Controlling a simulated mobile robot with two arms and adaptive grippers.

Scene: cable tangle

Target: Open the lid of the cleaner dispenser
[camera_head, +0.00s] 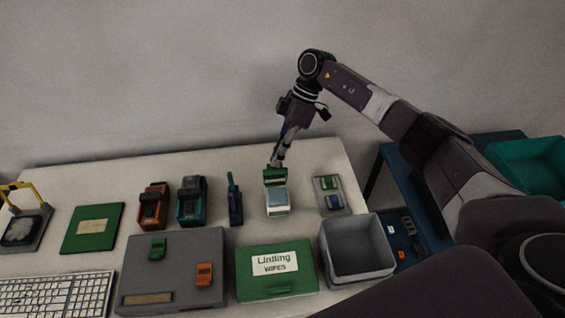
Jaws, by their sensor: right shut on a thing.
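The cleaner dispenser (278,211) is a small white box with a green band, standing near the back of the white table. Its green lid (275,178) is tilted up at the back edge, and a pale bluish top shows in front of it. My right gripper (276,164) reaches down from above and behind, shut on the lid. The fingertips are small here and partly merge with the lid. My left gripper is not in view.
A green box labelled wipes (262,288) and a grey open bin (357,262) stand in front. A dark blue upright tool (235,203) is close on the left. A small tray (331,209) is on the right. Orange (152,207) and teal (192,204) devices stand further left.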

